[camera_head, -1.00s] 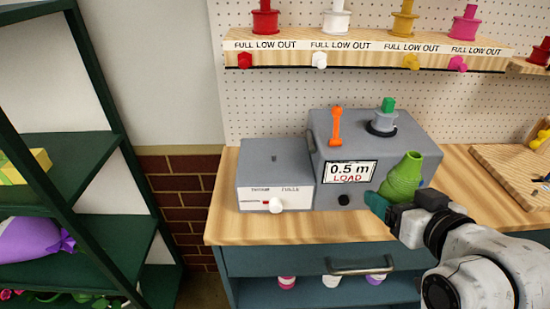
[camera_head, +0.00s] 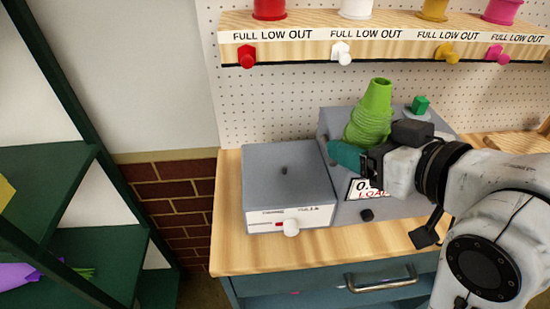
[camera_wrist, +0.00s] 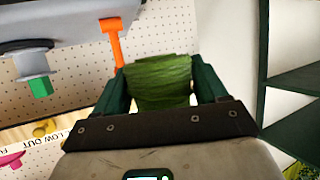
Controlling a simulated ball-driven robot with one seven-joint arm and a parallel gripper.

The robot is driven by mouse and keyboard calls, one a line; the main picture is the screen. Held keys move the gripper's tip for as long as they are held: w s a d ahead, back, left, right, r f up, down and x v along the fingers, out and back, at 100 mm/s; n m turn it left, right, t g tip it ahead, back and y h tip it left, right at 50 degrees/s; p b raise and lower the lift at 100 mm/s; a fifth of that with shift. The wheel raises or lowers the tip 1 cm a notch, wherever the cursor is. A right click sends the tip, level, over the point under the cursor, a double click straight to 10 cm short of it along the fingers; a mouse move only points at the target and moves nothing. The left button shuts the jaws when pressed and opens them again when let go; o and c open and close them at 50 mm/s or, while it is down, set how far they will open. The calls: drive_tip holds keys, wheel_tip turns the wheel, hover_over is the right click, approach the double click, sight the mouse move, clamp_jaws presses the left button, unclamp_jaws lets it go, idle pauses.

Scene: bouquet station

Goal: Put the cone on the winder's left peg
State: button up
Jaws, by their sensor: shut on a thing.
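My gripper (camera_head: 348,154) is shut on the green cone (camera_head: 371,116), with teal fingers around its wider lower part. The cone is nearly upright, narrow end up, in front of the right grey box (camera_head: 336,120). In the wrist view the cone (camera_wrist: 160,83) sits between both fingers. An orange lever (camera_wrist: 112,40) on the right box shows there; the cone hides it in the head view.
The right box's green-topped spindle (camera_head: 420,104) stands behind my gripper. A spool shelf (camera_head: 380,46) hangs above. Wooden counter (camera_head: 230,190) is bare left of the boxes. Dark green shelving (camera_head: 60,150) stands left.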

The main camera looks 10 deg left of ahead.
drive_tip(key=w+a+f, duration=0.4)
drive_tip(key=a, duration=0.4)
hover_over(285, 168)
drive_tip(key=f, duration=0.2)
drive_tip(key=d+f, duration=0.1)
drive_tip(key=f, duration=0.1)
drive_tip(key=shift+s+f, duration=0.2)
drive_tip(key=shift+w+a+f, duration=0.15)
drive_tip(key=shift+a+f, duration=0.2)
drive_tip(key=shift+f, duration=0.05)
drive_tip(key=shift+w+a+f+p, duration=0.1)
drive_tip(key=shift+f+p, duration=0.1)
drive_tip(key=shift+f, duration=0.75)
drive_tip(key=shift+w+a+f+p, duration=0.1)
drive_tip(key=shift+f+p, duration=0.1)
drive_tip(key=shift+f, duration=0.7)
drive_tip(key=shift+s+f, duration=0.1)
drive_tip(key=o, duration=0.8)
drive_tip(key=shift+o, duration=0.2)
